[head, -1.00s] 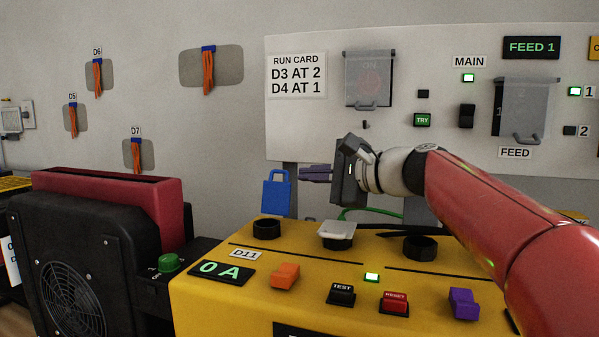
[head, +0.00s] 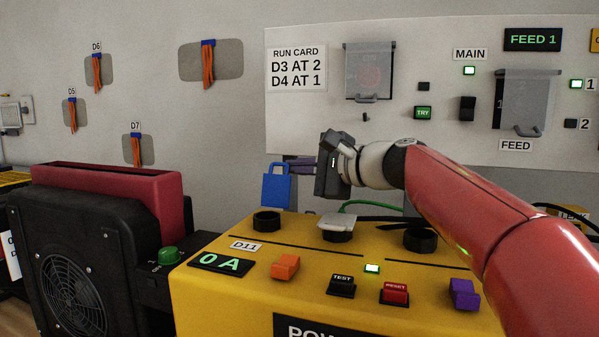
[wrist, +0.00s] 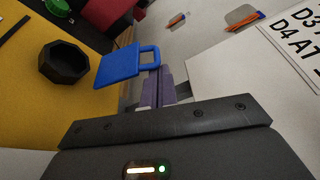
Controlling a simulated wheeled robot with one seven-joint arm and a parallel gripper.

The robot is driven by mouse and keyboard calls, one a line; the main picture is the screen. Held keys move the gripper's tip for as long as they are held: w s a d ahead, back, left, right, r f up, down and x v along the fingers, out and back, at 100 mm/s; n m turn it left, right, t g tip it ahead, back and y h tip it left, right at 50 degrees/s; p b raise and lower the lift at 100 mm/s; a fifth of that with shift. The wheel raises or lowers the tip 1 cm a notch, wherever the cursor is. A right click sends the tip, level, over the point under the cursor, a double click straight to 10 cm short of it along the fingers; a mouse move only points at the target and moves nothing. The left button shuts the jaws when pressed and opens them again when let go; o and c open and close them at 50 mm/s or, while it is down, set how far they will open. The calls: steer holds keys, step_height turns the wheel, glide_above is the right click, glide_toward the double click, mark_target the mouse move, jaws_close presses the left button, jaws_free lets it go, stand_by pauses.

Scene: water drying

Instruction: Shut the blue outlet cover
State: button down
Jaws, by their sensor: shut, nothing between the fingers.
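The blue outlet cover (head: 276,188), a flat plate with a loop handle on top, stands open and upright behind the left black outlet ring (head: 266,222) on the yellow box. In the wrist view the cover (wrist: 118,67) shows beside the black ring (wrist: 68,62). My gripper (head: 291,163) is shut and empty, pointing left, with its purple-grey fingertips at the upper right of the cover, by the handle. In the wrist view the fingertips (wrist: 155,72) are right at the handle loop; I cannot tell if they touch it.
A light grey cover (head: 338,222) lies over the middle outlet, and another black ring (head: 420,240) is on the right. The yellow box (head: 225,290) also has buttons and switches. A dark red-topped unit (head: 110,190) stands at left, and a white panel (head: 310,130) behind.

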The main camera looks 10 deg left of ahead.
steer(key=shift+s+b, duration=0.2)
steer(key=shift+b, duration=0.25)
steer(key=s+n+b, duration=0.1)
steer(key=n+b, duration=0.1)
steer(key=b, duration=0.2)
steer(key=shift+s+a+t+y, duration=0.1)
steer(key=shift+s+t+y, duration=0.1)
steer(key=shift+t+y, duration=0.15)
steer(key=shift+n, duration=0.7)
steer(key=shift+s+a+r+b, duration=0.1)
steer(key=shift+s+b, duration=1)
steer(key=shift+s, duration=0.15)
steer(key=shift+s+a+b, duration=0.1)
steer(key=shift+s+b, duration=0.95)
steer(key=shift+s, duration=0.3)
steer(key=shift+d, duration=0.1)
